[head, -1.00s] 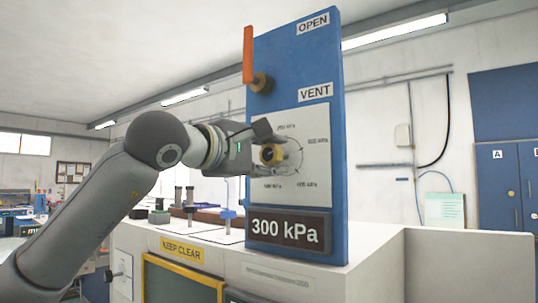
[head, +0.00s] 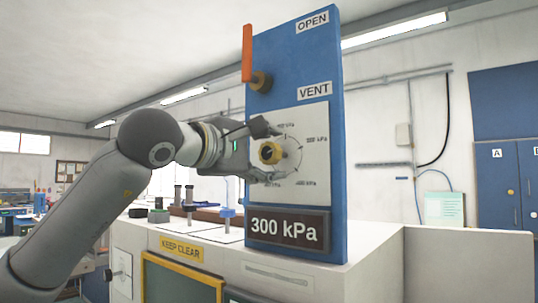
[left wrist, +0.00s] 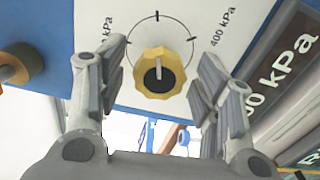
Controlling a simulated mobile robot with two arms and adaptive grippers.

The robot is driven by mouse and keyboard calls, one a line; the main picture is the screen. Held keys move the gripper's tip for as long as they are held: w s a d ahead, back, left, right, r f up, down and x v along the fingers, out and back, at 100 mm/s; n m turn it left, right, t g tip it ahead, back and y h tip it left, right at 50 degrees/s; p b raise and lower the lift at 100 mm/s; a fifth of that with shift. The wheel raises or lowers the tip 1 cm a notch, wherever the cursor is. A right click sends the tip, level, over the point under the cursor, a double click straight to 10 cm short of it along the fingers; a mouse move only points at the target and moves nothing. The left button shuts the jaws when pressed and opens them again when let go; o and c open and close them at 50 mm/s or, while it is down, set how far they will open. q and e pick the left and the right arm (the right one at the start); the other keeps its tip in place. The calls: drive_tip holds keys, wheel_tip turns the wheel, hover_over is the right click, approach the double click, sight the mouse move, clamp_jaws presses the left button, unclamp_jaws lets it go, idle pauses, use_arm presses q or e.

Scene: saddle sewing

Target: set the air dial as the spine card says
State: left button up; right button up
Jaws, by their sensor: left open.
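The air dial is a yellow knob (head: 271,153) on a white scale plate (head: 310,175) fixed to a blue panel (head: 335,130). In the left wrist view the knob (left wrist: 160,72) has a pale pointer bar and a dark centre, and a 400 kPa mark is legible. The display (head: 288,230) below reads 300 kPa. My left gripper (head: 262,152) is at the dial, its fingers open on either side of the knob (left wrist: 158,85) with gaps between. It hides part of the plate's left side. The spine card cannot be made out. My right gripper is not in view.
An orange lever (head: 248,55) sits above the dial near OPEN and VENT labels. The panel stands on a white cabinet (head: 375,250) with a KEEP CLEAR sign (head: 181,249). Small bottles and tools (head: 180,200) stand behind my left arm.

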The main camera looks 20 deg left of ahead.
use_arm(q)
drive_tip(key=v, duration=1.1)
drive_tip(key=shift+s, duration=0.1)
